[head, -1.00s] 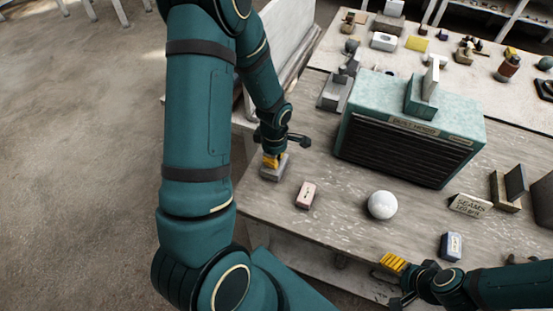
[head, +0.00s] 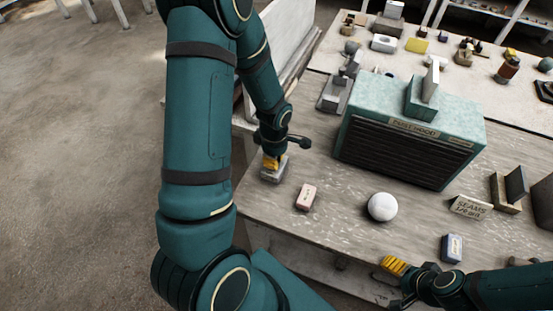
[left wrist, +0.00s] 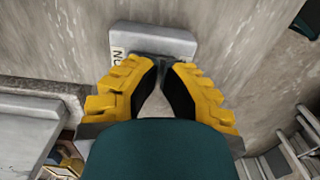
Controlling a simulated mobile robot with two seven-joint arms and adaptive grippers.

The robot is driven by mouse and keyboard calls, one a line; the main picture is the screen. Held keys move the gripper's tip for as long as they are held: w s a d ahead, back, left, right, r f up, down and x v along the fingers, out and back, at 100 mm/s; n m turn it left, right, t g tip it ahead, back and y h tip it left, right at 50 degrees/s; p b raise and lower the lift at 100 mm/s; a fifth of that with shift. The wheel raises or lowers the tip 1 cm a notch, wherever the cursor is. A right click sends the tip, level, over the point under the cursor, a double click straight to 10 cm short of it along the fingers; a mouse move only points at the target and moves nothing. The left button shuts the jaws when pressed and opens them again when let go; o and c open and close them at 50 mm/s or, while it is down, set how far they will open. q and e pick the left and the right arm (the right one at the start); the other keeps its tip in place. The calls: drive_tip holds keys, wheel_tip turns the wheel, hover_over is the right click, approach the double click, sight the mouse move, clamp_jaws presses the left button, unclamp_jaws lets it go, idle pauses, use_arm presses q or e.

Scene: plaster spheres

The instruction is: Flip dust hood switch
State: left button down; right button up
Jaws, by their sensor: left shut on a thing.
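A small grey switch box (head: 272,176) sits at the left end of the bench. In the left wrist view the same box (left wrist: 180,42) has a pale label, partly hidden, and a dark lever at its near edge. My left gripper (head: 271,161) is right over the box. In the left wrist view its yellow fingers (left wrist: 162,68) close together on the dark lever, which they mostly hide. The teal dust hood (head: 412,138), with a dark slatted front and a name label, stands to the right. My right gripper (head: 394,266) is at the bench's front edge, apart from the switch; its opening is unclear.
A pink block (head: 306,197), a white sphere (head: 382,207), a blue block (head: 452,248) and a lettered sign (head: 470,207) stand on the bench. A grey device (head: 334,93) is behind the left gripper. Bare bench lies between the pink block and the sphere.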

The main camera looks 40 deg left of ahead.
use_arm(q)
drive_tip(key=shift+r+p, duration=1.85)
drive_tip(key=shift+r, duration=1.15)
